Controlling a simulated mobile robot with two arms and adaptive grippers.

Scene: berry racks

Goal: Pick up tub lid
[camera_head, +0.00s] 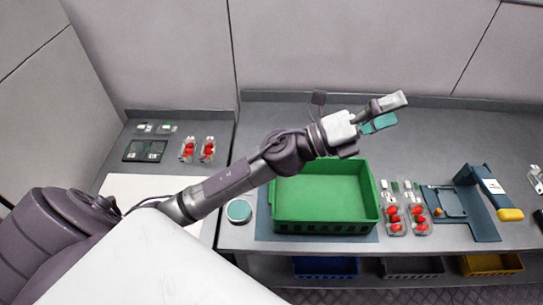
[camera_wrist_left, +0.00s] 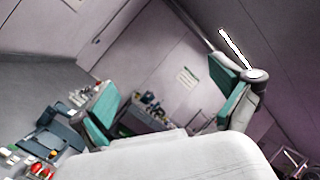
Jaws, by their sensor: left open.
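A round teal disc with a pale rim (camera_head: 239,210), which looks like the tub lid, lies on the counter just left of the green crate. I cannot tell whether a tub is under it. My left gripper (camera_head: 389,112) is open and empty, raised above the counter behind the crate's right side, well to the right of the disc. In the left wrist view its two teal-padded fingers (camera_wrist_left: 165,108) are spread apart with nothing between them, and the disc does not show there. My right gripper is not in view.
The green crate (camera_head: 325,226) is empty on a blue mat (camera_head: 262,232). Clear packs of red berries (camera_head: 393,217) stand right of it, near a blue fixture (camera_head: 480,205). More packs (camera_head: 188,150) and a black tray (camera_head: 145,151) are at left. Coloured bins (camera_head: 490,264) sit below.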

